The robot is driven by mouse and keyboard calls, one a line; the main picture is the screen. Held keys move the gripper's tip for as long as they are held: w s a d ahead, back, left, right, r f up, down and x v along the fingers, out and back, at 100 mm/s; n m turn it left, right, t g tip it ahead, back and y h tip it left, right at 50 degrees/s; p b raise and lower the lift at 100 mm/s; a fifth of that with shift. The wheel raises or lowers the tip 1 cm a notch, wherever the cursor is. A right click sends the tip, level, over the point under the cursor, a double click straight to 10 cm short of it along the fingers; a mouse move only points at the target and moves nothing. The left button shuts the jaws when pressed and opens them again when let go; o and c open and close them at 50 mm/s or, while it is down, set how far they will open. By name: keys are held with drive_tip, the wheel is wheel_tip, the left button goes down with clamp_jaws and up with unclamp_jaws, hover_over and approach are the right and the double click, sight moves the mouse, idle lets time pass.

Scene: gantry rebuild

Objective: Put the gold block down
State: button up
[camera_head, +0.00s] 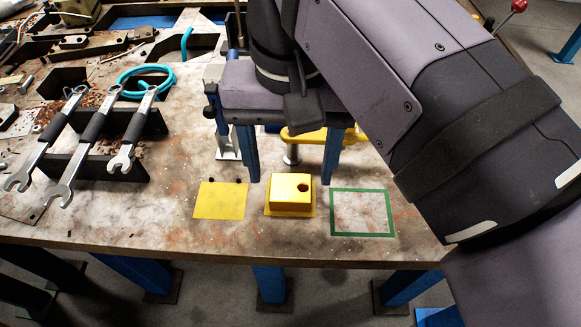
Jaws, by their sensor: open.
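My gripper (292,172) has two blue fingers pointing down, wide apart. They are behind the block in the picture, one to its left and one to its right. Nothing shows held between them. I cannot tell whether the right finger touches the block.
A flat yellow square (220,200) lies left of the block and a green outlined square (362,212) lies right; both are empty. Wrenches (83,150) rest on a black rack (120,165) at left. A teal cable coil (145,80) and a yellow-handled tool (308,137) lie behind.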

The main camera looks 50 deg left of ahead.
sight(292, 186)
wheel_tip(292, 186, up, 8)
drive_tip(key=p, duration=0.3)
drive_tip(key=shift+p, duration=0.35)
drive_tip(key=w+d+r+m+p, duration=0.2)
drive_tip(key=w+d+r+p, duration=0.1)
drive_tip(key=w+d+p, duration=0.65)
drive_tip(key=w+d+r+m+p, duration=0.3)
drive_tip(key=w+d+p, duration=0.3)
drive_tip(key=w+p, duration=0.55)
drive_tip(key=s+d+r+m+p, duration=0.1)
drive_tip(key=s+d+m+p, duration=0.1)
drive_tip(key=d+p, duration=0.8)
drive_tip(key=s+d+r+m+p, duration=0.1)
drive_tip(key=s+d+p, duration=0.4)
drive_tip(key=d+p, duration=0.5)
drive_tip(key=shift+s+d+m, duration=0.25)
drive_tip(key=shift+d+m, duration=0.25)
drive_tip(key=shift+d, duration=0.35)
